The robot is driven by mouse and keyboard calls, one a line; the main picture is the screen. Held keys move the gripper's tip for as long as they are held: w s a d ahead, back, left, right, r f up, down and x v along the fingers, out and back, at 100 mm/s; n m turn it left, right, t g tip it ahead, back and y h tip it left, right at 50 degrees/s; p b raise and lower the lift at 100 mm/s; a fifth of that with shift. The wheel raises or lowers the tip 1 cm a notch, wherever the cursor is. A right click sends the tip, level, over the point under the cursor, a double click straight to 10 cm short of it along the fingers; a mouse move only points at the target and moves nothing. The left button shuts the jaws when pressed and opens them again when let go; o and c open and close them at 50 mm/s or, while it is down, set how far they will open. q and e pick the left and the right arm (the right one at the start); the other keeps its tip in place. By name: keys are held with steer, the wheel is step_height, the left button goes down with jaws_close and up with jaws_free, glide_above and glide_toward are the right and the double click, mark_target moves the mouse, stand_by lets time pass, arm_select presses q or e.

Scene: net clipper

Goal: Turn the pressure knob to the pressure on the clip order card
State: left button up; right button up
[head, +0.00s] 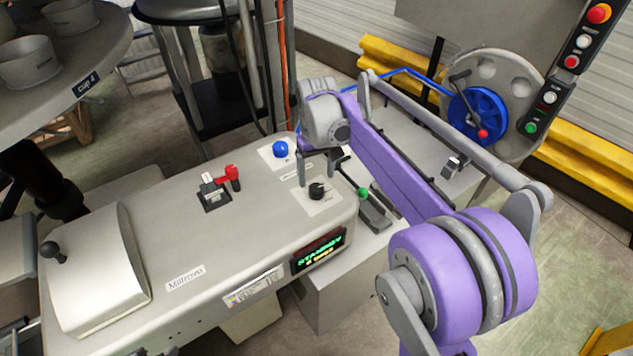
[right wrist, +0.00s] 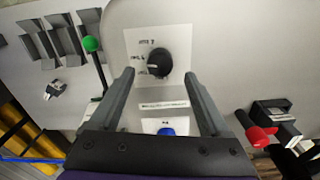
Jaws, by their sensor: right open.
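The black pressure knob (head: 318,190) sits on a white plate on top of the grey machine's right end. In the right wrist view the knob (right wrist: 158,63) shows a pale pointer mark and small printed labels around its left side, too blurred to read surely. My right gripper (head: 318,171) hangs above the knob, open. In the right wrist view its two fingers (right wrist: 157,78) lie apart on either side of the knob, with nothing held. A small printed card or label (head: 253,287) is on the machine's front edge; its text is unreadable. My left gripper does not show.
A blue button (head: 280,149) and a red-handled lever (head: 232,178) are near the knob. A green-tipped lever (head: 362,192) stands just right of it. A lit display (head: 320,250) reads STANDBY. A blue reel (head: 478,117) is at the right.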

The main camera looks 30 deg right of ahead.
mark_target(317, 188)
step_height(317, 188, up, 6)
steer(key=shift+r, duration=0.15)
stand_by(0.5)
steer(key=s+a+f+t, duration=0.2)
steer(key=s+a+f, duration=0.1)
steer(key=s, duration=0.4)
steer(key=s+a+f+t, duration=0.1)
steer(key=s+a+f, duration=0.3)
steer(key=s+f, duration=0.1)
steer(key=s+a+f+n+t, duration=0.1)
steer(key=s+a+f+t, duration=0.1)
steer(key=s+f, duration=0.3)
steer(key=s+a, duration=0.1)
steer(key=s, duration=0.2)
steer(key=shift+s+a+t, duration=0.2)
steer(key=shift+s+t, duration=0.1)
